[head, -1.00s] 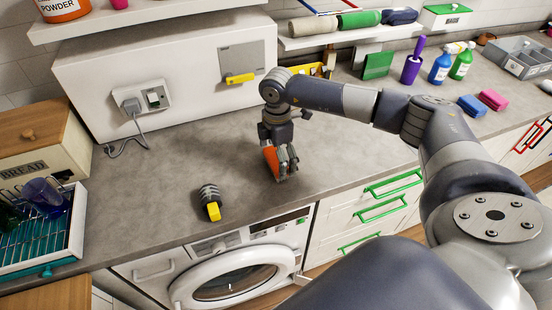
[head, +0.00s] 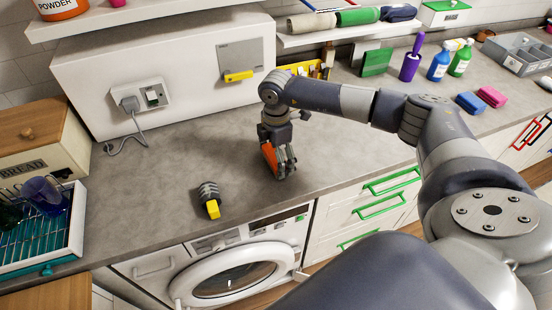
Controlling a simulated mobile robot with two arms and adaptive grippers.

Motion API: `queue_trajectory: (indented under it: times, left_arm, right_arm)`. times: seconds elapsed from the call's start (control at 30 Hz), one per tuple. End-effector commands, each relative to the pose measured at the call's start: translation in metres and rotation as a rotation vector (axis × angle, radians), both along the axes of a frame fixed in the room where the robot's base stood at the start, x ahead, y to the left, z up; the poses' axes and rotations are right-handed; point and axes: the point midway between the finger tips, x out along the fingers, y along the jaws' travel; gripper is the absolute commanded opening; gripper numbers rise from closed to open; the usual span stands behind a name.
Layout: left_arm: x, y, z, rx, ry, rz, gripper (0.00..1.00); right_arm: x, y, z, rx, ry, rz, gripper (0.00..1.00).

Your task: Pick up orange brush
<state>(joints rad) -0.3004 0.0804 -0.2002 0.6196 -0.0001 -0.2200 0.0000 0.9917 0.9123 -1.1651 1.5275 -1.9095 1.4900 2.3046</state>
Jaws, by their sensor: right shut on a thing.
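The orange brush (head: 269,157) is at my right gripper (head: 283,168), on or just above the grey worktop beyond the washing machine. The right gripper points down and is shut on the brush. Its fingers hide much of the brush, so only an orange part shows on the left side. I cannot tell whether the brush touches the worktop. My left gripper is not in view.
A brush with a yellow end (head: 212,209) lies on the worktop to the left. A bread box (head: 45,150) and a dish rack (head: 75,225) stand at far left. Spray bottles (head: 440,62) and sponges (head: 471,103) stand at right. The worktop (head: 150,200) between is clear.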

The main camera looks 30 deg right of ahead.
Motion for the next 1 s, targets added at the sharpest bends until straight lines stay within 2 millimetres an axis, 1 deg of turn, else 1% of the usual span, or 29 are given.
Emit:
queue_trajectory:
  times: [0.13,0.23,0.27,0.37,0.6,0.7,0.9,1.0]
  left_arm:
    - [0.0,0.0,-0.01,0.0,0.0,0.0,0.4]
    - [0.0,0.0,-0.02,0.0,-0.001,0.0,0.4]
    - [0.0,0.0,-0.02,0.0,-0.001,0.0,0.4]
    - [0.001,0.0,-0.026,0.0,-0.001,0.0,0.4]
    - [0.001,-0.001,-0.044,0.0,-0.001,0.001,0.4]
    - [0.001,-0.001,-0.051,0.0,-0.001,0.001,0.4]
    - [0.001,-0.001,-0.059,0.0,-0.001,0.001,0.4]
    - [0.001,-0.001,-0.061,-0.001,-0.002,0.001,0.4]
  right_arm:
    - [0.001,0.0,0.013,0.001,-0.006,0.001,0.66]
    - [0.002,0.0,0.031,0.001,-0.007,0.001,0.66]
    - [-0.006,0.003,0.029,0.001,-0.002,0.003,0.66]
    - [-0.025,0.013,0.029,0.0,0.0,0.006,0.66]
    - [-0.077,0.042,0.034,0.0,-0.002,0.006,0.66]
    - [-0.096,0.052,0.037,-0.001,-0.003,0.005,0.66]
    - [-0.125,0.069,0.042,0.0,-0.002,0.003,0.66]
    - [-0.133,0.074,0.044,0.001,-0.002,0.001,0.66]
